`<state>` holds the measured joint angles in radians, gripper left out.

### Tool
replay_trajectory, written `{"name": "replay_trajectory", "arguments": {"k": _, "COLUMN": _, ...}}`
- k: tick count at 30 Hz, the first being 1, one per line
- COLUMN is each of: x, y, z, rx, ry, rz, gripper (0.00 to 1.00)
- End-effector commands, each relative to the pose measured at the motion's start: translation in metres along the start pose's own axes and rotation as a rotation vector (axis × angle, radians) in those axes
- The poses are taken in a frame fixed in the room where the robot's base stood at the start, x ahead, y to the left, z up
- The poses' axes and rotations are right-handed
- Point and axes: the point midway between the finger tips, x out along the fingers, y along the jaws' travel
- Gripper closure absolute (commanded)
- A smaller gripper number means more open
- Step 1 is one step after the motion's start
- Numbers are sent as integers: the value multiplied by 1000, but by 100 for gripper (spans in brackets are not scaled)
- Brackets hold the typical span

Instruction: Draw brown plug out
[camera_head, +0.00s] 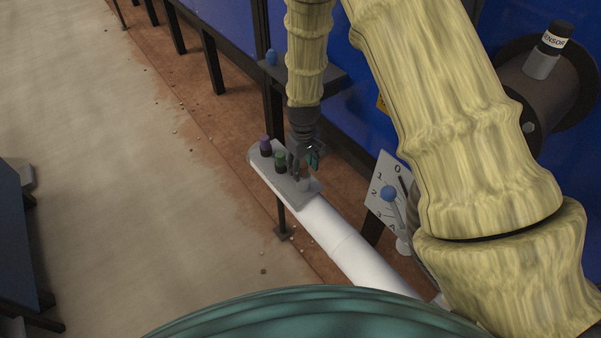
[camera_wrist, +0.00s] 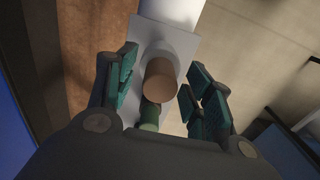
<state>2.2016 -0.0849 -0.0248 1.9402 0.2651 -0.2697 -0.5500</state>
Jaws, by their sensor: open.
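The brown plug (camera_wrist: 161,80) shows as a round brown top in the middle of the wrist view, above a light grey plate (camera_wrist: 181,43). It lies between the two teal-padded fingers of my gripper (camera_wrist: 160,74), with a visible gap on each side. My gripper is open, and it also shows over the near end of the plate in the head view (camera_head: 304,166), where it hides most of the brown plug. The green plug (camera_wrist: 149,116) stands close behind the brown one, partly covered by it. In the head view, the green plug (camera_head: 281,161) and a purple plug (camera_head: 265,146) stand on the plate.
The plate sits on the end of a white pipe (camera_head: 340,240). A dial board (camera_head: 388,205) with a blue-knobbed lever stands to the right. A dark shelf (camera_head: 315,74) with a blue knob is behind my gripper.

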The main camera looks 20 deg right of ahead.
Motion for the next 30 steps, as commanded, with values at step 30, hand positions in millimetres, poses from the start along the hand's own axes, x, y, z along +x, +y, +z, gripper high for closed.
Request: {"name": "replay_trajectory", "arguments": {"k": 30, "x": 2, "y": 0, "z": 0, "rx": 0, "ry": 0, "rz": 0, "gripper": 52}}
